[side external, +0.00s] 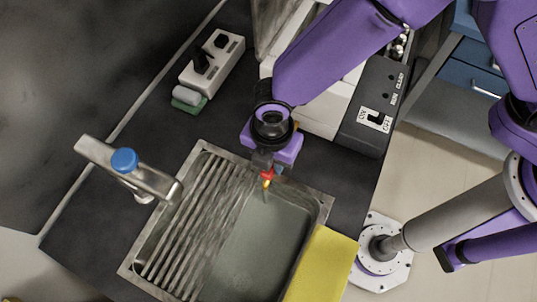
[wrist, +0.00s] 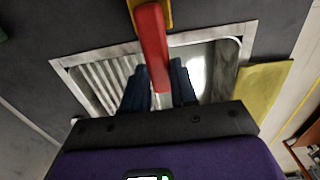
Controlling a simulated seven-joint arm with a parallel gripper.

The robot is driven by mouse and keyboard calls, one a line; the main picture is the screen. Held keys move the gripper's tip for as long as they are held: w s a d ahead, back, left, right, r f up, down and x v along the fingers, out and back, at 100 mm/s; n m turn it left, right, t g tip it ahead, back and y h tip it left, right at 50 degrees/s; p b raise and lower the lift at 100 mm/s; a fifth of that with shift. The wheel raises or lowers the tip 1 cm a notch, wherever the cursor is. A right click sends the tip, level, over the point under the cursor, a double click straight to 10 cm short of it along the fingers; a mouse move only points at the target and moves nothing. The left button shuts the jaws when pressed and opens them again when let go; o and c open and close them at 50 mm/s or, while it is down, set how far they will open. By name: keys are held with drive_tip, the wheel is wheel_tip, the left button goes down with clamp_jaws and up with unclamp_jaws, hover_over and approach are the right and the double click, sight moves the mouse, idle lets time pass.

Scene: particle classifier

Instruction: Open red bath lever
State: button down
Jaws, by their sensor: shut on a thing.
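The red lever (wrist: 153,45) hangs from a yellow piece (wrist: 151,12) at the top of the wrist view. Its lower end lies between the two dark blue fingers of my gripper (wrist: 161,72), which is shut on it. In the side external view a small red part of the lever (side external: 267,175) shows just below my gripper (side external: 264,164), with a bit of yellow under it. It is above the back edge of the sink (side external: 210,148). My wrist and fingers hide most of the lever there.
A metal faucet with a blue knob (side external: 124,160) stands left of the sink. A yellow panel (side external: 322,262) lies at the sink's right. A white box with black knobs (side external: 212,60) and a green-and-white sponge (side external: 189,97) are behind. A dark switch panel (side external: 374,112) is at the right.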

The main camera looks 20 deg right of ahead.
idle(0.5)
drive_tip(key=c, duration=0.9)
unclamp_jaws()
drive_tip(key=shift+r, duration=0.1)
wheel_tip(320, 180, up, 17)
drive_tip(key=shift+r, duration=0.15)
drive_tip(key=s+d+m, duration=0.2)
drive_tip(key=d+m, duration=0.2)
drive_tip(key=d, duration=0.9)
drive_tip(key=s+d+m, duration=0.3)
drive_tip(key=d+m, duration=0.2)
drive_tip(key=d, duration=0.7)
drive_tip(key=s+d+m, duration=0.3)
drive_tip(key=d+m, duration=0.2)
drive_tip(key=d, duration=0.8)
drive_tip(key=shift+s+d, duration=0.2)
drive_tip(key=shift+d, duration=0.1)
